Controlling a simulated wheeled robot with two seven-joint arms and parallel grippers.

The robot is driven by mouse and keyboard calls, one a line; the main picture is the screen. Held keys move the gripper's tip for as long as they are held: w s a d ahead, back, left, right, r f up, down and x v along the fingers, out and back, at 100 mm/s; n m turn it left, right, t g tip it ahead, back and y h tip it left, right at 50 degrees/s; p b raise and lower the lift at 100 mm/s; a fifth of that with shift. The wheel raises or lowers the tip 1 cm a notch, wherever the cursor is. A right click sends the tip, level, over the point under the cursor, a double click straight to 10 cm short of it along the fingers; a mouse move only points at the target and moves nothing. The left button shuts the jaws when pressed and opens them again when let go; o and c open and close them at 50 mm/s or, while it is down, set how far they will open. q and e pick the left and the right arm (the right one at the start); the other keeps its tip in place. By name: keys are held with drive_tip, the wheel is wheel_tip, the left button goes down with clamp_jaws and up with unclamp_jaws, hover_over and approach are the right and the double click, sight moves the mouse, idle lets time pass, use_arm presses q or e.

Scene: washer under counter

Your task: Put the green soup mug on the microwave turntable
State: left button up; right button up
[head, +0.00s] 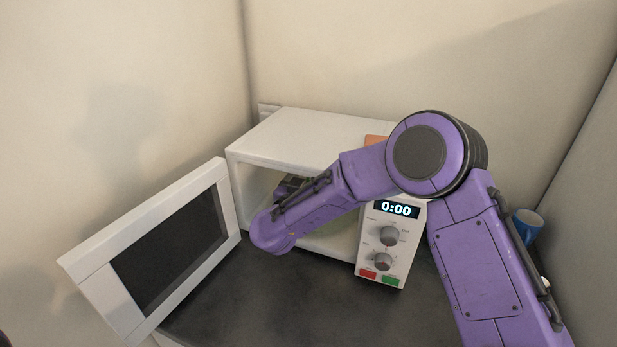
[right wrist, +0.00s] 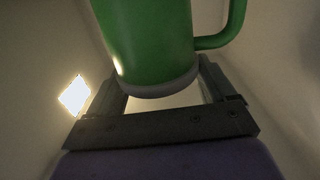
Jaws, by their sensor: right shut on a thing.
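The green soup mug (right wrist: 150,40) fills the top of the right wrist view, with its handle to the right and its pale base rim towards the camera. My right gripper (right wrist: 162,82) is shut on it, a finger on each side. In the head view my right arm reaches into the open microwave (head: 300,125). There the right gripper (head: 290,187) is inside the cavity, mostly behind my forearm. The mug is largely hidden in that view. I cannot make out the turntable or whether the mug touches it. My left gripper is not in view.
The microwave door (head: 165,255) stands wide open to the left. The control panel (head: 391,240) reads 0:00. A blue cup (head: 527,224) stands right of the microwave, partly behind my arm. The dark counter (head: 290,295) in front is clear. Walls close in behind and at the right.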

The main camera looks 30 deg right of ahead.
drive_tip(key=shift+s+r, duration=0.3)
drive_tip(key=shift+s, duration=0.1)
drive_tip(key=shift+s+a, duration=0.1)
drive_tip(key=shift+s, duration=0.05)
drive_tip(key=shift+w+f, duration=0.25)
drive_tip(key=shift+f, duration=0.1)
drive_tip(key=o, duration=1.8)
drive_tip(key=shift+w+f, duration=0.2)
drive_tip(key=shift+w, duration=0.25)
drive_tip(key=shift+s+r, duration=0.3)
drive_tip(key=shift+r, duration=0.05)
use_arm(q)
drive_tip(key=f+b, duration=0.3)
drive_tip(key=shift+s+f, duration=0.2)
use_arm(e)
drive_tip(key=v, duration=1.2)
